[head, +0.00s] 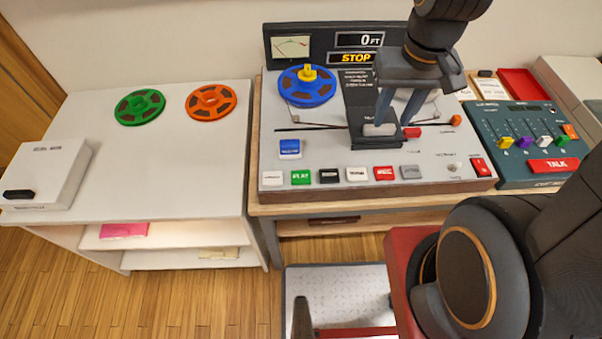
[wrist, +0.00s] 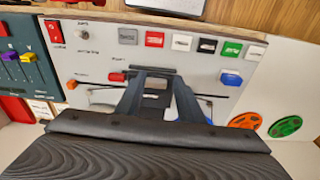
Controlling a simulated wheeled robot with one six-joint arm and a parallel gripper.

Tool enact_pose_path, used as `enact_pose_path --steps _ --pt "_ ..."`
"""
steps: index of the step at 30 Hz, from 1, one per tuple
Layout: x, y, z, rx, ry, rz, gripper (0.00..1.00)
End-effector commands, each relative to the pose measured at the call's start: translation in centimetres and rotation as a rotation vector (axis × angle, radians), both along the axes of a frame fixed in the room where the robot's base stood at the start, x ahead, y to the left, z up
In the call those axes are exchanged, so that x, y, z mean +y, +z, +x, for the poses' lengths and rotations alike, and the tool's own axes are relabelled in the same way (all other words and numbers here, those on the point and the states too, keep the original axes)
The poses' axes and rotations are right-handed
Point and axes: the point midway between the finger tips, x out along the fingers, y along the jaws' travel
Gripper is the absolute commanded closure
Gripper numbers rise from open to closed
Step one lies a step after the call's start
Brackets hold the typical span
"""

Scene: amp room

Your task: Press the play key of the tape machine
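The tape machine (head: 325,148) stands on a wooden-edged bench, its display reading "0 FT" and a lit "STOP". Its green PLAY key (head: 301,177) is in the front key row, between a white key and a black key. In the wrist view the PLAY key (wrist: 231,49) shows upside down, right of the black key. My gripper (head: 393,121) is over the middle of the machine, behind and right of the PLAY key. Its fingers are apart, pointing down around a pale grey block (wrist: 155,84); I cannot tell whether they touch it. The PLAY key is unobstructed.
A blue reel (head: 306,87) with a yellow hub sits at the machine's back left. A red key (head: 384,173) and a blue key (head: 290,149) are nearby. A mixer (head: 515,172) stands to the right. Left, a white table (head: 160,160) holds green and orange reels.

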Motion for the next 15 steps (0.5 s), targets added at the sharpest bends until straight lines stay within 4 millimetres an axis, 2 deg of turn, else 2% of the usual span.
enact_pose_path --steps 4,10,15 --pt "0.0 0.0 0.0 0.0 0.0 0.0 0.67" --pt "0.0 0.0 0.0 0.0 0.0 0.0 1.0" --pt "0.0 0.0 0.0 0.0 0.0 0.0 1.0"
